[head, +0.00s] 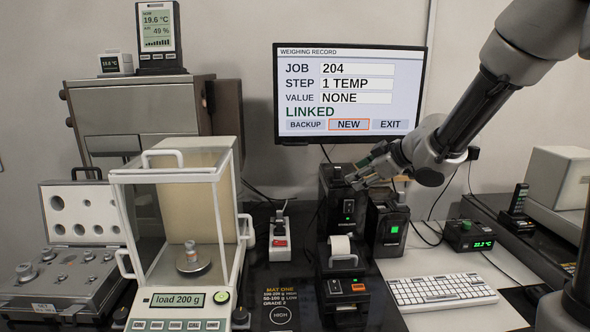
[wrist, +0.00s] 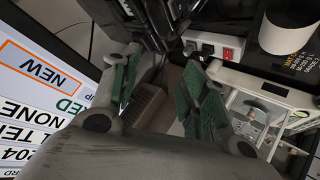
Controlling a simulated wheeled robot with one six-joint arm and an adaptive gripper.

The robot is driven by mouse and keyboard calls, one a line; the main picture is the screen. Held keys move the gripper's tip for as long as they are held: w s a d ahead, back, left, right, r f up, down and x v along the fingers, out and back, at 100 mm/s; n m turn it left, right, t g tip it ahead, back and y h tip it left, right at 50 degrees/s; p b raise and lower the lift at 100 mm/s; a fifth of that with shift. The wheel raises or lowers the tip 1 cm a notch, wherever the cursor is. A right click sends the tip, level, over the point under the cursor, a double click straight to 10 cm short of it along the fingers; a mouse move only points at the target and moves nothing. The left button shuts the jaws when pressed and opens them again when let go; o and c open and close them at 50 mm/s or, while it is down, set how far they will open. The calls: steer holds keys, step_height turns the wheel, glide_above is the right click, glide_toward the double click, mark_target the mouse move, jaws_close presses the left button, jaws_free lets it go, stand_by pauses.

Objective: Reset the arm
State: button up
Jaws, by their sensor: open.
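My arm reaches in from the upper right of the head view. My gripper (head: 366,172) points left and hangs in front of the wall, just below the right part of the monitor (head: 350,92) and above the black boxes. In the wrist view, my gripper (wrist: 160,88) shows two fingers with green pads, spread apart with nothing held between them. The monitor screen also shows in the wrist view (wrist: 40,95), to the left of the fingers. It reads job 204, step 1 temp, value none, linked.
A glass-sided balance (head: 176,300) reading "load 200 g" stands left, with a metal weight (head: 193,260) inside. A weight case (head: 65,280) is further left. Black units (head: 385,228) and a printer (head: 341,262) stand below my gripper. A keyboard (head: 442,291) lies right.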

steer(key=s+d+r+m+h, duration=0.3)
steer(key=s+d+r+m, duration=0.15)
steer(key=d, duration=0.45)
steer(key=s+d+r+m+h, duration=0.35)
steer(key=s+d, duration=0.25)
steer(key=d, duration=0.2)
steer(key=s+f+m+g, duration=0.2)
steer(key=s, duration=0.9)
steer(key=s+d+f+m+g, duration=0.1)
steer(key=s+f+m+g, duration=0.1)
steer(key=s, duration=0.9)
steer(key=shift+s+g, duration=0.4)
steer(key=shift+d+f+y, duration=0.1)
steer(key=shift+y, duration=0.15)
